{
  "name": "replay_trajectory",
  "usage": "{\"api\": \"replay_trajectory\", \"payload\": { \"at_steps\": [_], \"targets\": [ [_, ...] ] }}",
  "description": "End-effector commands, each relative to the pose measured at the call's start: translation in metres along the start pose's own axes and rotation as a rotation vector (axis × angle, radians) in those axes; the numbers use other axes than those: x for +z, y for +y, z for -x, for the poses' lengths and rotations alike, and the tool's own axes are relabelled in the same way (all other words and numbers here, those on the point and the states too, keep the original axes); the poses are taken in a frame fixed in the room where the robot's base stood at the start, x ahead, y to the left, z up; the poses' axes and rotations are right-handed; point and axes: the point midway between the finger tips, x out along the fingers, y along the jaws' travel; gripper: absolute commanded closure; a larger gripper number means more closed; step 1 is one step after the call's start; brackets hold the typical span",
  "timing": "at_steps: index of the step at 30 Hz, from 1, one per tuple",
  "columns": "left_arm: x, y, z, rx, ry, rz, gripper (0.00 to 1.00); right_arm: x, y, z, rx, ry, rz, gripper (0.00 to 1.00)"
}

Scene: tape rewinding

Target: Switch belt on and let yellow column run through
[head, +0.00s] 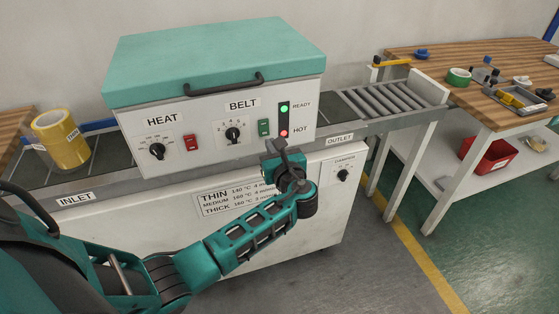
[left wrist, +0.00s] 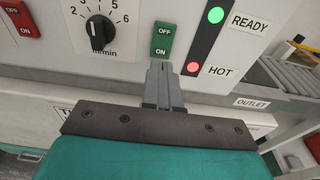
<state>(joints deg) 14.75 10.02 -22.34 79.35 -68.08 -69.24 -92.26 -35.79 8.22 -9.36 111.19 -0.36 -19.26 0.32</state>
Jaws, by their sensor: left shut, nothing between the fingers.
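The machine has a teal lid (head: 215,58) and a white front. The yellow column (head: 62,138) stands on the inlet rollers at the left. The belt switch (head: 264,128) is green and marked OFF and ON in the left wrist view (left wrist: 163,41). The belt dial (head: 233,133) is black and sits left of that switch. My left gripper (head: 275,147) is shut and empty, its tips just below the green switch. Whether the tips touch the switch I cannot tell. In the left wrist view the closed fingers (left wrist: 162,80) point up at it. My right gripper is not in view.
The READY lamp (head: 284,108) is lit green and the HOT lamp (head: 284,133) red. The red heat switch (head: 190,142) and heat dial (head: 157,150) are at left. Outlet rollers (head: 385,99) are empty. A wooden bench (head: 440,60) with tools stands at right.

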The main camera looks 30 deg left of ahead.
Motion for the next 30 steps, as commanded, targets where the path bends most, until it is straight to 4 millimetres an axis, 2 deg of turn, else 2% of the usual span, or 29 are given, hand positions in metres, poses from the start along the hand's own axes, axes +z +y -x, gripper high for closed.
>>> {"api": "replay_trajectory", "payload": {
  "at_steps": [3,9,20,25,30],
  "targets": [
    [0.0,0.0,-0.02,0.001,-0.001,0.001,1.0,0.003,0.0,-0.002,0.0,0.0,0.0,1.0],
    [-0.001,0.0,-0.035,-0.001,0.0,0.0,1.0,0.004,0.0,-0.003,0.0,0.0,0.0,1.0],
    [0.0,0.0,-0.037,-0.001,0.001,0.0,1.0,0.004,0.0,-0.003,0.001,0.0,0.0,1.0],
    [-0.007,0.0,-0.043,0.001,-0.046,-0.001,1.0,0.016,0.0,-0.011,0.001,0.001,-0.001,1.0],
    [-0.001,0.001,-0.043,0.002,-0.05,0.0,1.0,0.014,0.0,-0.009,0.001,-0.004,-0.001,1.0]
  ]
}}
